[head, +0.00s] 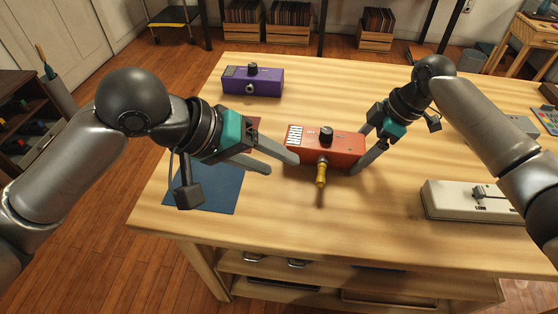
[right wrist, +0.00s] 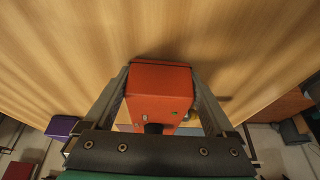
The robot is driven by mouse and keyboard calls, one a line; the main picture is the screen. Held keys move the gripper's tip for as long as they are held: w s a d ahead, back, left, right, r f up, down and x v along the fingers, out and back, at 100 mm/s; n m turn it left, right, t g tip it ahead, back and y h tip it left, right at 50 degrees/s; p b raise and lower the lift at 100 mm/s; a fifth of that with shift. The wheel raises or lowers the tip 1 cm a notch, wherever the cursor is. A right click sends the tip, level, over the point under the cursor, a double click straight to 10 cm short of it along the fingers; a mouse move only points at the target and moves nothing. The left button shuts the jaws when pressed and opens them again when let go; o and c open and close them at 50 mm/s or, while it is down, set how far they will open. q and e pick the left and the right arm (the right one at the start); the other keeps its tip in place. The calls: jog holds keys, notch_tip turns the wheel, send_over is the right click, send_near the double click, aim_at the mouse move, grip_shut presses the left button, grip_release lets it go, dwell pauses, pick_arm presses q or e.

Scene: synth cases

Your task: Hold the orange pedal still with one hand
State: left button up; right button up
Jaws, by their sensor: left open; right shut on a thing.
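The orange pedal (head: 345,154) sits on the wooden table with a black knob on top and a gold plug (head: 321,174) sticking out of its front. My right gripper (head: 359,153) is shut on it at its right end; in the right wrist view the pedal (right wrist: 160,78) lies between the two fingers (right wrist: 160,95). My left gripper (head: 284,166) is open at the pedal's left end, its fingers pointing towards it. One left fingertip overlaps the pedal's left edge in the head view; I cannot tell whether they touch.
A purple pedal (head: 265,88) stands at the back left of the table (head: 390,215). A cream box with a slider (head: 455,203) is at the right. A dark blue mat (head: 222,195) lies under my left gripper. The table in front of the orange pedal is clear.

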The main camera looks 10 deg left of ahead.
jog(key=o, duration=1.4)
jog(key=v, duration=1.2)
notch_tip(320, 180, up, 10)
jog(key=p, duration=1.3)
jog(key=shift+f, duration=0.1)
